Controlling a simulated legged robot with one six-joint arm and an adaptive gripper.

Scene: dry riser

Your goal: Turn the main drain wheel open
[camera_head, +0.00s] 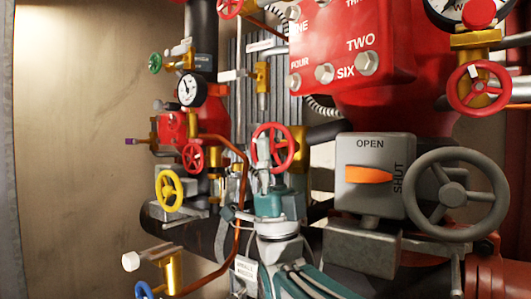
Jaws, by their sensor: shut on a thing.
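A red spoked handwheel (284,158) on a brass valve body (298,147) is in the middle of the head view. No readable label on it says main drain, so I take it as the drain wheel by my gripper's place. My gripper (262,150), grey and teal, reaches up from the bottom and overlaps the wheel's left and lower rim. It is shut on the red wheel. The fingers hide part of the rim, and the exact contact is too small to make out.
Right of my arm, a grey box marked OPEN and SHUT (370,147) has an orange pointer and a large grey handwheel (455,194). A curved copper pipe (241,215) is close on the left. A yellow wheel (169,188) and gauge (188,90) are farther left.

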